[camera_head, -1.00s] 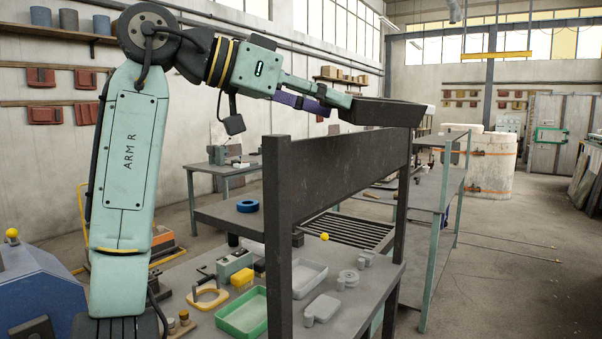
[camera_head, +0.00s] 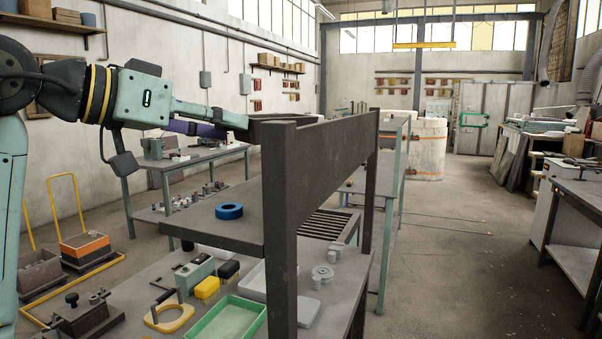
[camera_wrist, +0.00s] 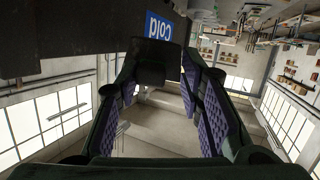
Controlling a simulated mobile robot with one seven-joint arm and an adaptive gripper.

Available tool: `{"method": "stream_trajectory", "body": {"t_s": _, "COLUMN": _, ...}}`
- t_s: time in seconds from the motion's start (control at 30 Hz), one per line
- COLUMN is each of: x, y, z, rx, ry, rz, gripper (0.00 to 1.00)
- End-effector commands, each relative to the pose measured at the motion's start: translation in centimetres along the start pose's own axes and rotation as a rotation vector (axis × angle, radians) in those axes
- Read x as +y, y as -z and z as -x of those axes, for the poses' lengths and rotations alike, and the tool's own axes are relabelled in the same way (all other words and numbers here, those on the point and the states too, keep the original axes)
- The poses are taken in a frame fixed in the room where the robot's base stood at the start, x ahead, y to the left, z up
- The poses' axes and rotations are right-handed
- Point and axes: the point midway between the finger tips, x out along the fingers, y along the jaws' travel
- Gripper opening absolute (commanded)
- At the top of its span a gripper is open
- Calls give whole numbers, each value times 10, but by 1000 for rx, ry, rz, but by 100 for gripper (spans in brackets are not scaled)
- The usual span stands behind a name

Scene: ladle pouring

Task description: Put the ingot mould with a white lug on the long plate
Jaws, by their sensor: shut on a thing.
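My gripper (camera_head: 240,121) is shut on a dark, trough-like ingot mould (camera_head: 282,117), held level with the top of a dark upright panel (camera_head: 335,155). The panel hides the mould's lower part and far end, so no white lug shows now. I cannot identify the long plate with certainty.
Below is a dark shelf (camera_head: 195,222) with a blue ring (camera_head: 229,211). The bench under it holds a green tray (camera_head: 228,320), a yellow ring tool (camera_head: 168,317) and several small parts. A slatted grate (camera_head: 325,224) lies behind the panel.

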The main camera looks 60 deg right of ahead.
Motion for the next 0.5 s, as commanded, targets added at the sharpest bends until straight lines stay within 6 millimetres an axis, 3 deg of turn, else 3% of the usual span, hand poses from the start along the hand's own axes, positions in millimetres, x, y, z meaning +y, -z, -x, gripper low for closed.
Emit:
{"method": "stream_trajectory", "body": {"t_s": 0.13, "x": -1, "y": -9, "z": 9, "rx": 14, "ry": -13, "rz": 50, "gripper": 0}}
{"method": "stream_trajectory", "body": {"t_s": 0.33, "x": -4, "y": -41, "z": 1, "rx": 16, "ry": -16, "rz": 57, "gripper": 0}}
{"method": "stream_trajectory", "body": {"t_s": 0.5, "x": -6, "y": -56, "z": -3, "rx": 17, "ry": -16, "rz": 54, "gripper": 0}}
